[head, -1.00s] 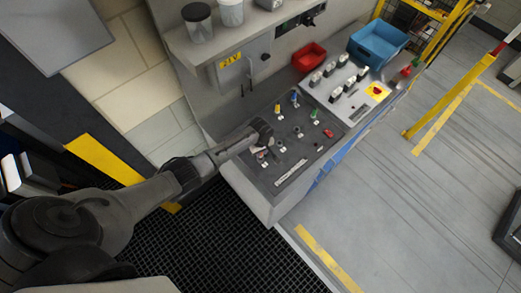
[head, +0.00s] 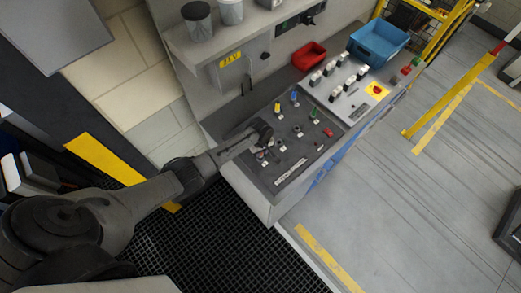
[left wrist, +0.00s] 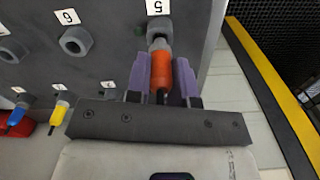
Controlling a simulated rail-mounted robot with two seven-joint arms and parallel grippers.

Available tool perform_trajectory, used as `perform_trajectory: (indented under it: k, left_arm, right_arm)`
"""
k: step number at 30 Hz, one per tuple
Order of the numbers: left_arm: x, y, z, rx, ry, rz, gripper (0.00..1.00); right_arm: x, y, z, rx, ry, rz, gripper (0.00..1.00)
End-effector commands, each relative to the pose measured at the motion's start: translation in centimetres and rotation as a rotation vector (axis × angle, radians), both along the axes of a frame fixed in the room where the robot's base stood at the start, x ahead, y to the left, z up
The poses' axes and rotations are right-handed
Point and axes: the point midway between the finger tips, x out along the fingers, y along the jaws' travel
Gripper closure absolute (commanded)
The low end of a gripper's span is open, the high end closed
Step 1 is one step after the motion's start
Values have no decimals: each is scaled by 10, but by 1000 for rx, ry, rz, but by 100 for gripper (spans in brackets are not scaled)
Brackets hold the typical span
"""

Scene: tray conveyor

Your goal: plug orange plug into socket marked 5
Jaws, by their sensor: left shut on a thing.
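The orange plug (left wrist: 161,72) is held between the two purple fingers of my left gripper (left wrist: 161,80) in the left wrist view. Its grey front end points up the picture at the grey socket marked 5 (left wrist: 160,27), in line with it and touching or very near it. I cannot tell how far it is in. The label 5 (left wrist: 158,6) lies just above that socket. In the head view my left gripper (head: 262,132) is low over the dark socket panel (head: 310,155) and hides the plug. My right gripper is not in view.
Socket 6 (left wrist: 75,42) is to the left in the wrist view. A yellow plug (left wrist: 60,112) and a blue plug (left wrist: 17,117) stand lower left. In the head view a red bin (head: 309,55) and a blue bin (head: 378,43) are behind the panel. A shelf (head: 235,38) overhangs the back.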

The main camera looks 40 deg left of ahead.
Motion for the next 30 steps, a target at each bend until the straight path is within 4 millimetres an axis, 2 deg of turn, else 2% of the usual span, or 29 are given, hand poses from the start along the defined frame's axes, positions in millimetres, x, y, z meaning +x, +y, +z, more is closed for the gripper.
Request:
perform_trajectory:
  k: [29,30]
  left_arm:
    - [0,0,-24,0,-1,0,100]
    - [0,0,-23,0,-1,0,76]
  right_arm:
    - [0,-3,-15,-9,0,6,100]
    - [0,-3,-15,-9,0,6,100]
